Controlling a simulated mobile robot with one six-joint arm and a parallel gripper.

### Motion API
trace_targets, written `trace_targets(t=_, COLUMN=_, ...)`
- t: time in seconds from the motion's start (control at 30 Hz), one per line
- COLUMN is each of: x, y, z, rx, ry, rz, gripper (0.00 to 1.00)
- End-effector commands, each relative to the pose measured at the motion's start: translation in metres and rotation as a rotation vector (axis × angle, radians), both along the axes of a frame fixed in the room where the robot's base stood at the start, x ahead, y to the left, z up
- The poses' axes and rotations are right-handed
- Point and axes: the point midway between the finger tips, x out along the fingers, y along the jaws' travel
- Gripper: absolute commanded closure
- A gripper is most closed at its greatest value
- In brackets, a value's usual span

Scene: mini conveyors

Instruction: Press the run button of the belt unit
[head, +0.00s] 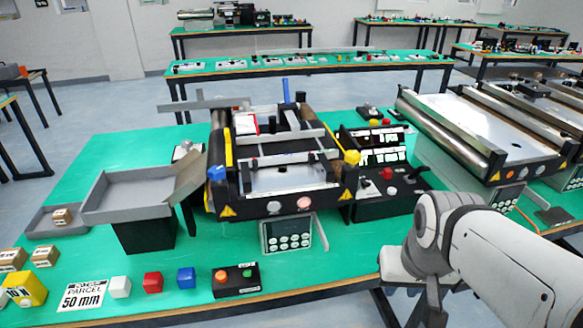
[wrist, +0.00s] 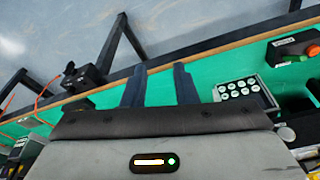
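The belt unit (head: 290,180) stands mid-table in the head view, with yellow and black sides and a keypad panel (head: 287,236) on its front. A small black button box (head: 236,281) sits at the table's front edge, with an orange button (head: 221,275) and a green button (head: 247,272). I cannot read which button is marked run. The wrist view shows the keypad panel (wrist: 243,93) right of my gripper and the button box (wrist: 292,48) at the upper right. My gripper (wrist: 157,70) has its two dark fingers apart, with nothing between them. It touches neither button.
Red (head: 153,282) and blue (head: 186,278) cubes stand left of the button box, beside a parcel card (head: 83,294). A grey tray (head: 125,190) stands left of the belt unit. Another conveyor (head: 490,130) is at right. Green table is bare between keypad and button box.

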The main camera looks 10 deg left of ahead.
Motion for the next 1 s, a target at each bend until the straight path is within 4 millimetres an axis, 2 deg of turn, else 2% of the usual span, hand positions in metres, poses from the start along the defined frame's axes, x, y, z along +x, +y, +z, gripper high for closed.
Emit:
trace_targets(t=0.03, x=0.0, y=0.0, z=0.0, rx=0.0, ry=0.0, rz=0.0, gripper=0.78)
trace_targets(t=0.3, x=0.0, y=0.0, z=0.0, rx=0.0, ry=0.0, rz=0.0, gripper=1.0)
trace_targets(t=1.0, x=0.0, y=0.0, z=0.0, rx=0.0, ry=0.0, rz=0.0, gripper=1.0)
